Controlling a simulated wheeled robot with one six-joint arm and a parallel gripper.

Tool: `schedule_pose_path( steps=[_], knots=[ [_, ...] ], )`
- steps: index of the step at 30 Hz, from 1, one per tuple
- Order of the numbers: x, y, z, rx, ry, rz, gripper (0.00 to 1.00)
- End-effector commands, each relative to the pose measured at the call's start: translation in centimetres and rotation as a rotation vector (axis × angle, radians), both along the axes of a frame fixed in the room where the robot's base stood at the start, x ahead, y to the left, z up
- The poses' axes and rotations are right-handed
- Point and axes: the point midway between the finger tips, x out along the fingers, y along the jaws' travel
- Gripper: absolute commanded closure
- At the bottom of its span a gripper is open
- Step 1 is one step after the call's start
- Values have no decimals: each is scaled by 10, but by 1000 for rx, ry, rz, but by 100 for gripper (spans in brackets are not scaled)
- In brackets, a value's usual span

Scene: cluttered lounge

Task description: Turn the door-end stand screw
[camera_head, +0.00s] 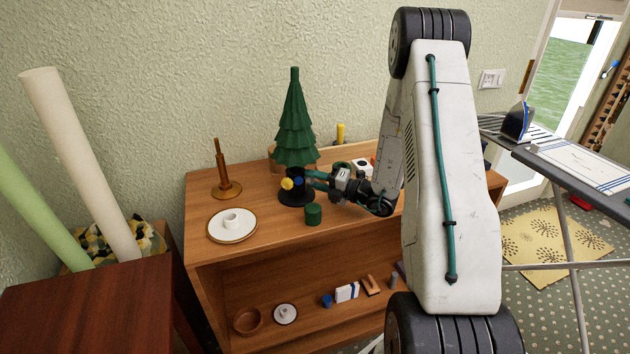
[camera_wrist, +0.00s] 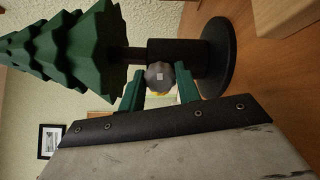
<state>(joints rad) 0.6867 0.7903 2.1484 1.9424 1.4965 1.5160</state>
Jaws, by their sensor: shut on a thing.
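A small green tree (camera_head: 294,120) stands upright in a black stand (camera_head: 296,198) on the wooden cabinet; it lies sideways in the wrist view (camera_wrist: 62,52). The stand shows a yellow screw (camera_head: 287,184) and a blue screw (camera_head: 299,182) at its front. A grey faceted screw (camera_wrist: 159,74) on the door-end side shows in the wrist view, against the stand's black collar (camera_wrist: 185,58). My gripper (camera_wrist: 160,86) has its green fingers shut on this grey screw, one on each side. In the head view my gripper (camera_head: 316,180) reaches the stand from the right and hides the grey screw.
A green cylinder (camera_head: 313,214) stands close in front of the stand. A white plate (camera_head: 251,232) and a brown candlestick (camera_head: 226,188) are to the left. A yellow candle (camera_head: 340,133) stands behind. An ironing board (camera_head: 560,172) with an iron (camera_head: 517,122) is at the right.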

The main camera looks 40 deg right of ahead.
Motion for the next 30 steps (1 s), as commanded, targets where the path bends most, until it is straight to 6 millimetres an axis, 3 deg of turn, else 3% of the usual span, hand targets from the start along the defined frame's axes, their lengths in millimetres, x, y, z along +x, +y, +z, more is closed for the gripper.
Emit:
schedule_pose_path(
  steps=[15,30],
  knots=[
    [-1,0,-1,294,165,0,90],
    [-1,0,-1,349,195,0,90]
  ],
)
